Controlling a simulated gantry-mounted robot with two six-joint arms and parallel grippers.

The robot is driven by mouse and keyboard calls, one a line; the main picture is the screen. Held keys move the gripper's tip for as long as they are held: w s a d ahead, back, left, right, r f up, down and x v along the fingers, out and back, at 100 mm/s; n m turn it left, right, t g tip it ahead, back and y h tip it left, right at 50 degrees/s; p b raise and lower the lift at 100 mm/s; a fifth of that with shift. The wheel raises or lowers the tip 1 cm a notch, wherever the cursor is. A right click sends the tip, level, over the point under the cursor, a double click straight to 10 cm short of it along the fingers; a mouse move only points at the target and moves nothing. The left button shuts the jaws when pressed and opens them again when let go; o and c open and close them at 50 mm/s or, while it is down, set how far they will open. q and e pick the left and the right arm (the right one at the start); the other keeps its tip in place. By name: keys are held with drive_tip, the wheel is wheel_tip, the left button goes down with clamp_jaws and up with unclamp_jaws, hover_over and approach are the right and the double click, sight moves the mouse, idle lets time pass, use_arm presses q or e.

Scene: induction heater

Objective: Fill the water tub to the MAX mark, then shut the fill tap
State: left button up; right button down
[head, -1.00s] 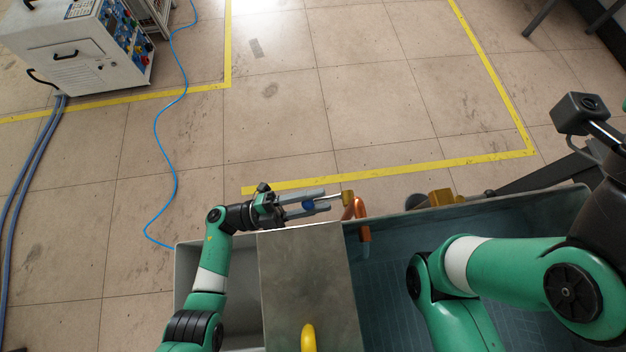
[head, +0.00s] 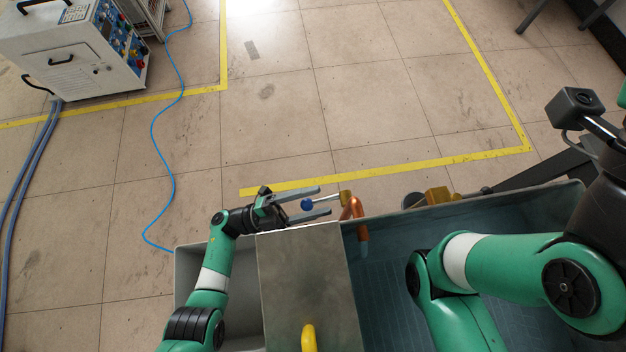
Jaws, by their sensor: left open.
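The fill tap has a brass body (head: 346,199), a curved copper spout (head: 356,212) reaching over the tub's far wall, and a lever ending in a blue knob (head: 306,204). My left gripper (head: 324,202) is open, its two grey fingers on either side of the lever and knob, with gaps visible. The water tub (head: 520,205) is grey, with a bluish interior and grid lines; the water level is hard to judge, and I cannot make out a MAX mark. My right arm crosses above the tub and hides part of it; its gripper is out of view.
A metal cover with a yellow handle (head: 308,338) lies across the tub's left part. A brass fitting (head: 440,195) sits at the far rim. A white machine (head: 75,50) stands back left, with a blue cable (head: 155,140) on the floor.

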use_arm(q)
drive_tip(key=v, duration=0.7)
drive_tip(key=shift+a, duration=0.2)
drive_tip(key=shift+f, duration=0.1)
